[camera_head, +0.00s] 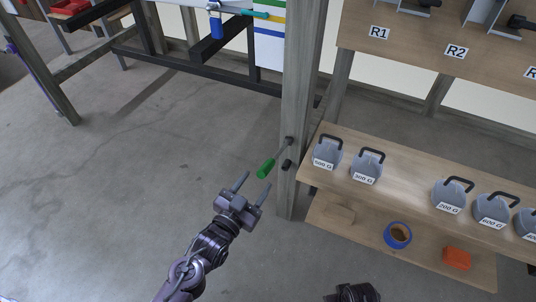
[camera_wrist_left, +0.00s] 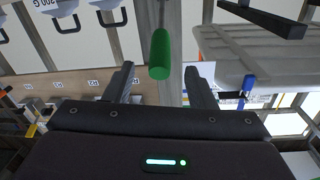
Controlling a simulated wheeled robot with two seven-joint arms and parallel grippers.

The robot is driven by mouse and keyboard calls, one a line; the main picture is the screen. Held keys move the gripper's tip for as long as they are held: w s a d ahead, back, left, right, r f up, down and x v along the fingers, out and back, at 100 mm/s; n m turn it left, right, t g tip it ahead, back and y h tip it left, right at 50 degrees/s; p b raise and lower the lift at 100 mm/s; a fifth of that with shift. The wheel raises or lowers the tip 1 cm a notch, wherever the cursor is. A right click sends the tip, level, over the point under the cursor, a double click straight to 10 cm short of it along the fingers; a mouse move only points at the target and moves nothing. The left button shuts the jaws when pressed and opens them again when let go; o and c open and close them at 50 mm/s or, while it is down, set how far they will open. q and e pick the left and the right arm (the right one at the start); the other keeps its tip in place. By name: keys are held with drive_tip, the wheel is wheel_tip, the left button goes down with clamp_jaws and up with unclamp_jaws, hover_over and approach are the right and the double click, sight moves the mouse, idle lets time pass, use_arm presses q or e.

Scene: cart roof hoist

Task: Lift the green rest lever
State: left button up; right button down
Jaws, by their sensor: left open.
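The green rest lever (camera_head: 265,168) has a green grip on a thin grey rod that is attached to a wooden post. In the head view the grip points down and to the left from the post. My left gripper (camera_head: 253,186) is open just below and left of the green grip. In the left wrist view the green grip (camera_wrist_left: 160,54) shows beyond and between the two open fingers (camera_wrist_left: 158,82), with no contact visible. A dark part at the lower edge of the head view may be my right gripper (camera_head: 354,292); its fingers cannot be made out.
The wooden post (camera_head: 297,110) stands right beside the lever. A bench (camera_head: 410,187) with several grey weights is to the right. Its lower shelf holds a blue tape roll (camera_head: 398,234) and an orange block (camera_head: 457,258). Open floor (camera_head: 130,190) lies to the left.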

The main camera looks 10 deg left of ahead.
sight(272, 159)
use_arm(q)
drive_tip(key=b+x, duration=0.1)
drive_tip(key=x, duration=0.6)
drive_tip(key=shift+w+d, duration=0.1)
drive_tip(key=shift+w, duration=0.25)
use_arm(e)
drive_tip(key=shift+w+a+r, duration=0.1)
drive_tip(key=shift+a+r, duration=0.1)
drive_tip(key=shift+r, duration=0.85)
use_arm(q)
drive_tip(key=shift+c, duration=0.4)
clamp_jaws()
